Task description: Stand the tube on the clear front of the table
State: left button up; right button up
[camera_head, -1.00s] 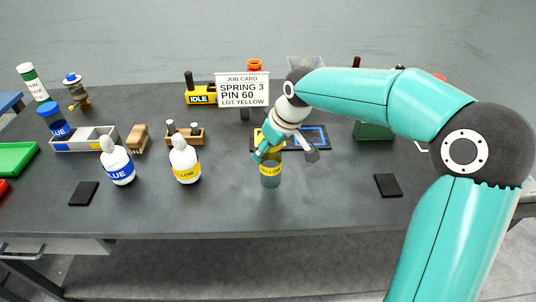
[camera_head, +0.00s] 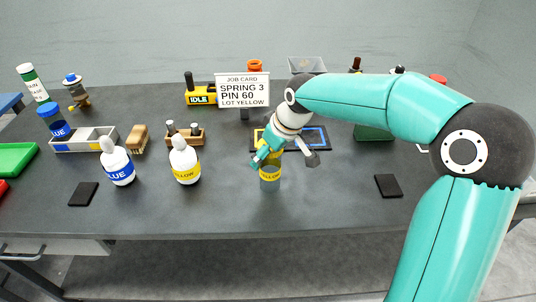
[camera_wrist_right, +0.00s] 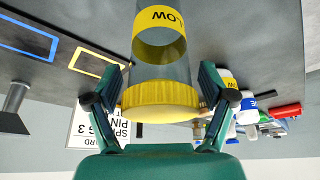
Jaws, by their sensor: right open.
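The clear tube (camera_head: 270,184) has a yellow label and a yellow cap. It is upright over the clear front of the table (camera_head: 330,205), and its base seems to rest on the tabletop. My right gripper (camera_head: 285,160) is open, with its fingers on either side of the tube's top. My left gripper is not in view.
A yellow-labelled bottle (camera_head: 185,163) and a blue-labelled bottle (camera_head: 118,163) stand left of the tube. Dark pads lie at left (camera_head: 83,194) and right (camera_head: 388,186). The job card (camera_head: 243,90) and a framed mat (camera_head: 318,137) are behind. The front strip around the tube is free.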

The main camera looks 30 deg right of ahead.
jog(key=v, duration=1.1)
jog(key=shift+s+r, duration=0.1)
jog(key=shift+s, duration=0.05)
